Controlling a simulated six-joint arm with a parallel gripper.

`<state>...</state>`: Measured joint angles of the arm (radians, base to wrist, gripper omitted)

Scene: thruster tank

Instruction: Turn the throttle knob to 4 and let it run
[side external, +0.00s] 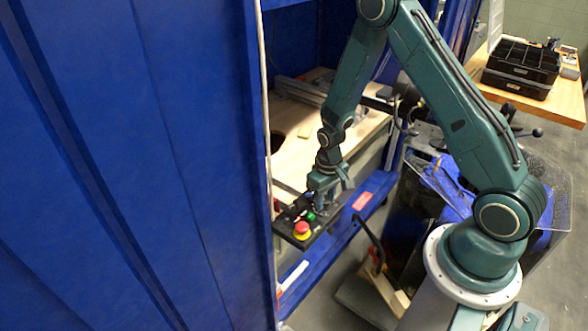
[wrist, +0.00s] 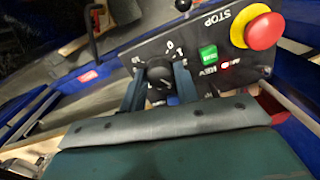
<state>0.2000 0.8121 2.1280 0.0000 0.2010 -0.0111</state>
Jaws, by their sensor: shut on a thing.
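The black throttle knob (wrist: 159,76) sits on a dark control panel (wrist: 133,55) in the wrist view. My gripper (wrist: 160,88) has one finger on each side of the knob and is shut on it. A few white scale marks, including what looks like a 0, show by the knob. Which number the knob points at cannot be told. In the side external view my gripper (side external: 321,196) reaches down onto the panel (side external: 308,241), and the knob is hidden there.
A red mushroom button on a yellow collar (wrist: 262,31), marked STOP, stands beside a green button (wrist: 208,53) and a small red part marked REV (wrist: 230,65). Blue walls (side external: 130,150) stand close at the left. A wooden worktop (side external: 305,125) lies behind the panel.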

